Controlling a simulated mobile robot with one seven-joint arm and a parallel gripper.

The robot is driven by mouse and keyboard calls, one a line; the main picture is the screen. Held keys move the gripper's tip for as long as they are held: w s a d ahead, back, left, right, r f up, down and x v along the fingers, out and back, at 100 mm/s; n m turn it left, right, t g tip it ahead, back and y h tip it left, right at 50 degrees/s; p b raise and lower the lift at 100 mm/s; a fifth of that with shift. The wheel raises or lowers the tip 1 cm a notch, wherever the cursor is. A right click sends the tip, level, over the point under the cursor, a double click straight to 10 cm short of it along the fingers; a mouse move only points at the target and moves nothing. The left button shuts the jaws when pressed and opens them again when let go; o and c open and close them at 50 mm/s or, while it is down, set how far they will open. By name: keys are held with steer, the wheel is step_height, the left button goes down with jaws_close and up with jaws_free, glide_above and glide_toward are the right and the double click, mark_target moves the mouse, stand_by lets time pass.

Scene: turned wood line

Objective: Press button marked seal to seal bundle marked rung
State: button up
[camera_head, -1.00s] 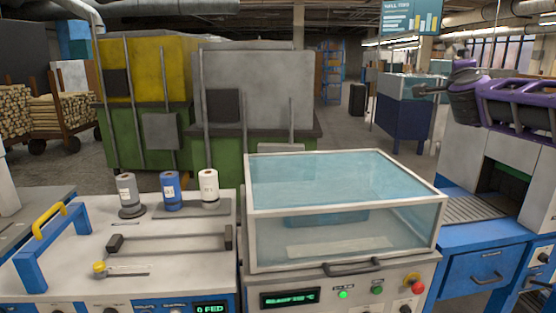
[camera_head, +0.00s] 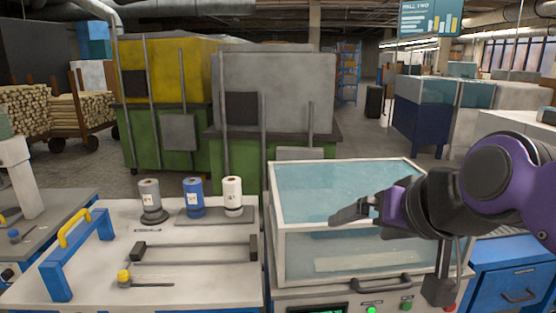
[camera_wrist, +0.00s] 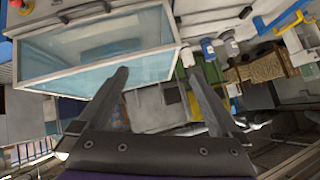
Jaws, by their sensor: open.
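The sealing machine (camera_head: 281,250) has a clear-lidded chamber, and its lid is down. Its front panel shows a lit green button (camera_head: 371,310), a darker green button (camera_head: 406,304) and a red knob (camera_head: 449,309) partly behind my arm. I cannot read their labels, so I cannot tell which is marked seal. A pale flat shape (camera_head: 355,263) shows through the glass; I cannot tell whether it is the rung bundle. My gripper (camera_head: 352,212) points left in front of the chamber glass, open and empty; the wrist view also shows its spread fingers (camera_wrist: 156,72).
A bench (camera_head: 190,285) at left carries white (camera_head: 232,194), blue (camera_head: 193,197) and grey (camera_head: 150,200) spools, a blue frame with a yellow handle and a dark bar. A handle (camera_head: 382,284) juts from the chamber front. Green and yellow cabinets stand behind. A blue drawer unit (camera_head: 505,290) is at right.

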steer(key=s+f+n+g+h, duration=0.1)
steer(key=s+f+g+h, duration=0.2)
steer(key=s+f, duration=0.4)
steer(key=shift+a+f+g, duration=0.15)
steer(key=shift+f+g, duration=0.25)
steer(key=shift+f, duration=0.45)
jaws_close()
stand_by(0.6)
